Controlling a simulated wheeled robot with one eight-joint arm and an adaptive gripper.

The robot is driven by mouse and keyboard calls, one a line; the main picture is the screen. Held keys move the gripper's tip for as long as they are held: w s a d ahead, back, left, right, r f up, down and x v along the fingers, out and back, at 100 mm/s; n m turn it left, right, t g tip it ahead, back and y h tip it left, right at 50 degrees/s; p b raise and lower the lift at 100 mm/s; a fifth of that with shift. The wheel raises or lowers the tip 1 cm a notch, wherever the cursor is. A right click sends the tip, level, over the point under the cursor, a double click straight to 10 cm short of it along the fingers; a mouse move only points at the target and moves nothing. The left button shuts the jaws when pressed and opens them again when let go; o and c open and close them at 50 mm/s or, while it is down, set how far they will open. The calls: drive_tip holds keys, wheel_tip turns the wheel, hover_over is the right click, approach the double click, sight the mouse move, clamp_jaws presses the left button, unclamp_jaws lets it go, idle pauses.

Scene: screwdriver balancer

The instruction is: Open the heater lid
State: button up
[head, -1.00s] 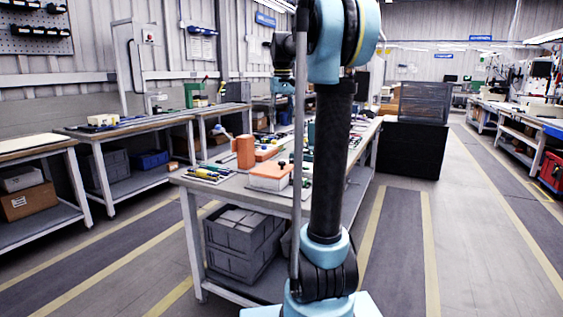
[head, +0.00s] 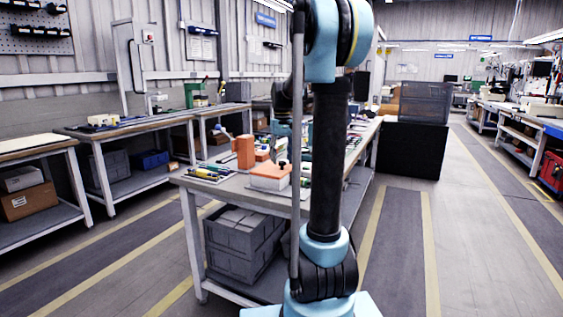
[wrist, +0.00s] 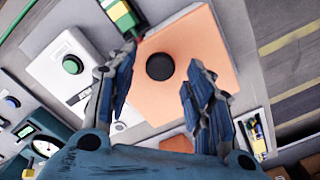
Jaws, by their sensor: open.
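The heater lid (wrist: 195,52) is a flat orange plate with a round black knob (wrist: 160,66) on top. In the head view the lid (head: 268,178) covers a white box near the table's front corner. The lid looks closed. My gripper (wrist: 160,62) is open in the wrist view, one finger on each side of the knob, with visible gaps. How far the fingertips are above the lid I cannot tell. In the head view my own arm hides most of the gripper.
A tool tray (wrist: 267,148) lies at lower right. Open floor lies right.

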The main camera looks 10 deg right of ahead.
drive_tip(key=shift+f, duration=0.75)
clamp_jaws()
